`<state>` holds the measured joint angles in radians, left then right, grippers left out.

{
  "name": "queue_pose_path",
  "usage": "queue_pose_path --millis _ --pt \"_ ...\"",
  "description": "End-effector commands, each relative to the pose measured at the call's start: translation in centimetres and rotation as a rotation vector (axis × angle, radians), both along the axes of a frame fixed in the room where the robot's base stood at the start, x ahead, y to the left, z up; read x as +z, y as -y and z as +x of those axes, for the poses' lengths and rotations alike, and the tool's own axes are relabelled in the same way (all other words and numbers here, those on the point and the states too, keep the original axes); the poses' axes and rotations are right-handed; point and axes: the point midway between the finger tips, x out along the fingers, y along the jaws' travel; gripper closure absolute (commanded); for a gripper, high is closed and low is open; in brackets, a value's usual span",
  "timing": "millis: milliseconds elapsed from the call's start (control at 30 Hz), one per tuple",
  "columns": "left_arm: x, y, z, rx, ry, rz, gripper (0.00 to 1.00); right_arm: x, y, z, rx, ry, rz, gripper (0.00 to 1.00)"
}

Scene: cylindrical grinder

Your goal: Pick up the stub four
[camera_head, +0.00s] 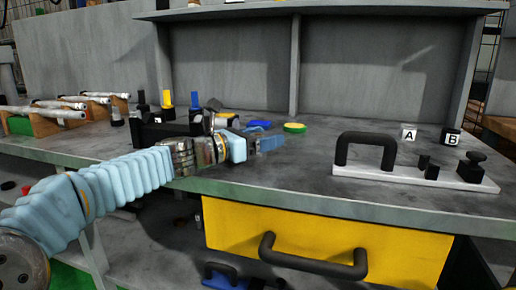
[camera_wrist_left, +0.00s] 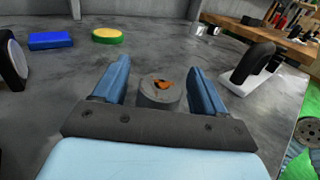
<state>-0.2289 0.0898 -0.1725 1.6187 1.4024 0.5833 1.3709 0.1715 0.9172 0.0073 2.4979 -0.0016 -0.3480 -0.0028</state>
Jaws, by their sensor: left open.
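A short grey cylindrical stub (camera_wrist_left: 157,97) with an orange mark on its top stands on the grey bench in the left wrist view. I cannot read a number on it. My left gripper (camera_wrist_left: 160,68) is open, with its blue fingers on either side of the stub. Whether they touch it I cannot tell. In the head view the left gripper (camera_head: 270,142) reaches in from the left, low over the bench near its front edge. I cannot make out the stub there. My right gripper is not in view.
A blue block (camera_head: 258,124) and a yellow-green disc (camera_head: 295,127) lie beyond the gripper. A yellow drawer (camera_head: 330,240) sits below the bench edge.

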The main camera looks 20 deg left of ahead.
Motion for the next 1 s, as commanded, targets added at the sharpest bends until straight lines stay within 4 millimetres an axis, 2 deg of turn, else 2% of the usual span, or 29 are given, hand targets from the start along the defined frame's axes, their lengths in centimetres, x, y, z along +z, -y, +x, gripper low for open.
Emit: queue_pose_path --millis 233,700,1000 --pt "0.02 0.13 0.20 0.001 0.000 0.000 0.29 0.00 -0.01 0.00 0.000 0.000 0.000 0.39" --pt "0.00 0.10 0.18 0.001 0.000 0.000 1.00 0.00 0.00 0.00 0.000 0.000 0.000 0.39" --pt "0.36 0.10 0.14 0.001 0.003 -0.001 1.00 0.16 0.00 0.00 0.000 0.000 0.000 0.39"
